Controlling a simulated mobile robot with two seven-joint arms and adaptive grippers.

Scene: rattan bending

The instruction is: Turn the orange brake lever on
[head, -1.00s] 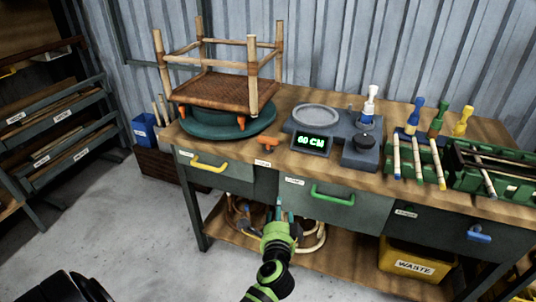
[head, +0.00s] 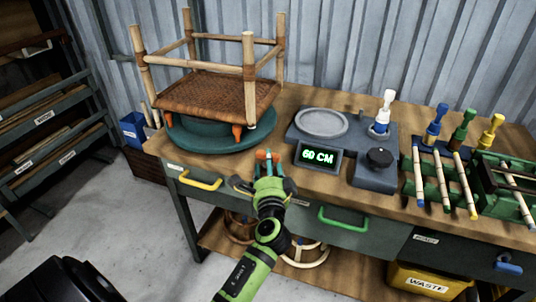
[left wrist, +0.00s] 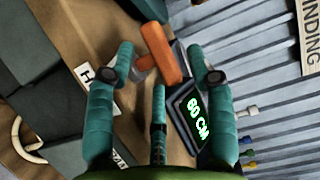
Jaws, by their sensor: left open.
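The orange brake lever (left wrist: 160,54) lies at the table's front edge, left of the lit display. In the left wrist view it sits between the spread teal fingers of my left gripper (left wrist: 161,66), and I see no clear contact. In the head view the lever (head: 261,155) is partly hidden behind my left gripper (head: 266,166), which is open and reaches up to the table edge. My right gripper is not in view.
A woven rattan stool frame (head: 216,92) stands on the teal turntable (head: 200,138) behind the lever. The display (head: 318,157) reading 60 CM is close on the right. A yellow drawer handle (head: 200,180) and a green one (head: 343,220) stick out below.

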